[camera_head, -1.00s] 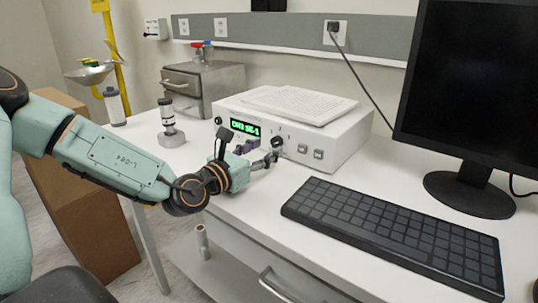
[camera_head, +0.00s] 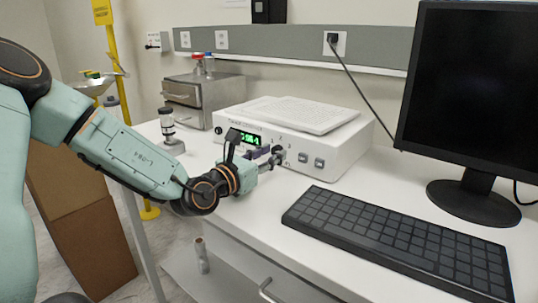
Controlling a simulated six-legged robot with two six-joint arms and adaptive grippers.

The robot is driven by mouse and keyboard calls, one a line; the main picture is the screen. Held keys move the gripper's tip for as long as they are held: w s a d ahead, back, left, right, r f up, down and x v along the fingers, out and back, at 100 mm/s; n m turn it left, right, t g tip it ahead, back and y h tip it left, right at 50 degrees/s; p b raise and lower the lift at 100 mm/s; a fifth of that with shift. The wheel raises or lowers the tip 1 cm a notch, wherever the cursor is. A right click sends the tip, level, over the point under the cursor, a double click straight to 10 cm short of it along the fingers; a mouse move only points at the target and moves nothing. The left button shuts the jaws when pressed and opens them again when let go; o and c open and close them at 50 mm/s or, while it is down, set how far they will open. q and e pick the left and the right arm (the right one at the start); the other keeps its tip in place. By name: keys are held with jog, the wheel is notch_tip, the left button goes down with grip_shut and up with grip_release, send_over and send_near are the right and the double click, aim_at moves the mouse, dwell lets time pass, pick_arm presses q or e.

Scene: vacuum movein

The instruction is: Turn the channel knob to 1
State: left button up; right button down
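The white control unit (camera_head: 300,148) stands on the bench with a lit green display (camera_head: 250,139), partly hidden by my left gripper. The black channel knob (camera_head: 279,150) is on its front face, with small number marks around it. My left gripper (camera_head: 272,157) is at the knob, its two fingertips reaching to it. The fingers look close together; whether they grip the knob or stand just around it is not clear. My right gripper is not in view.
Two square buttons (camera_head: 311,160) sit right of the knob. A black keyboard (camera_head: 400,238) lies in front of the unit and a monitor (camera_head: 465,100) stands at right. A microscope-like device (camera_head: 168,130) and a grey metal box (camera_head: 203,95) are at the left.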

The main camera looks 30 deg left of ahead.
pick_arm(q)
jog(key=shift+w+f, duration=0.1)
jog(key=c, duration=0.3)
grip_shut()
